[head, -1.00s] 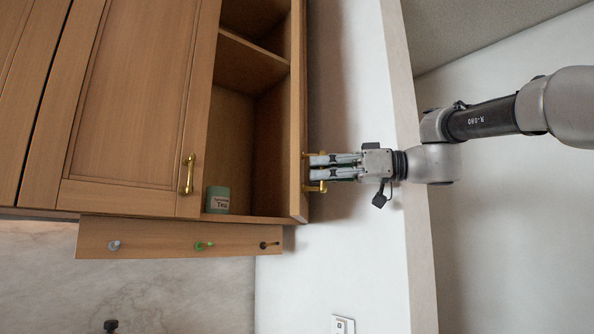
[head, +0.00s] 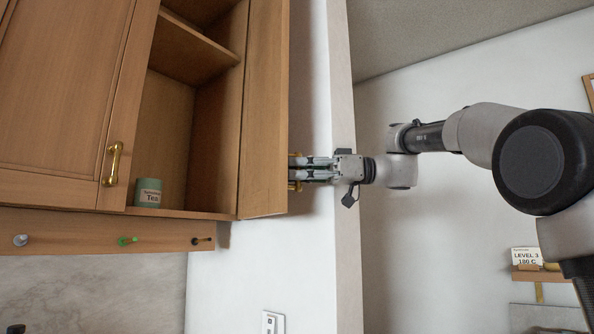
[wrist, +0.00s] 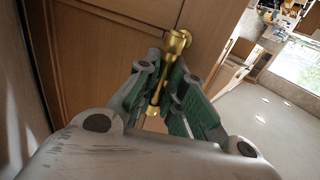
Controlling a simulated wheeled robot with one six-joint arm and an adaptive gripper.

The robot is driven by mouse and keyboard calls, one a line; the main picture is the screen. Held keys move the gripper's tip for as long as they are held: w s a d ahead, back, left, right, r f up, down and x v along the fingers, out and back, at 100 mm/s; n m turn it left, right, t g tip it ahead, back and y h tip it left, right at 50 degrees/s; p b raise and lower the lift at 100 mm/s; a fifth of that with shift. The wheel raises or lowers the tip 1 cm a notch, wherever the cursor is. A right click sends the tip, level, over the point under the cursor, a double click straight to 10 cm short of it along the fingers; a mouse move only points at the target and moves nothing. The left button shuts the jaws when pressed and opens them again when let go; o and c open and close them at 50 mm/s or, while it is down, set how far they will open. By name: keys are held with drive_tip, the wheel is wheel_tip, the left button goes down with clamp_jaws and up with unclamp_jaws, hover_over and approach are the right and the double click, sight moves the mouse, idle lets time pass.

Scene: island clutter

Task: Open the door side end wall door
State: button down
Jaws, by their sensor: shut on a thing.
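The cabinet door (head: 263,110) at the right end of the wooden wall cabinet stands open, swung out and seen nearly edge-on in the head view. Its brass handle (head: 293,186) is on the door's right-hand face. My gripper (head: 300,168) comes from the right and is shut on that handle. In the wrist view the brass handle (wrist: 174,46) sits between the green-padded fingers of my gripper (wrist: 160,100), against the wooden door panel (wrist: 95,50). The fingers hide part of the handle.
The open cabinet holds a green tea tin (head: 148,193) on its bottom shelf. A closed neighbouring door (head: 60,90) has a brass handle. A peg rail (head: 75,238) hangs below. A white wall corner (head: 345,250) stands behind my gripper.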

drive_tip(key=shift+r, duration=0.25)
drive_tip(key=c, duration=1.5)
unclamp_jaws()
drive_tip(key=shift+w+a, duration=0.1)
drive_tip(key=d, duration=1.2)
drive_tip(key=shift+w+f, duration=0.3)
drive_tip(key=shift+w, duration=0.05)
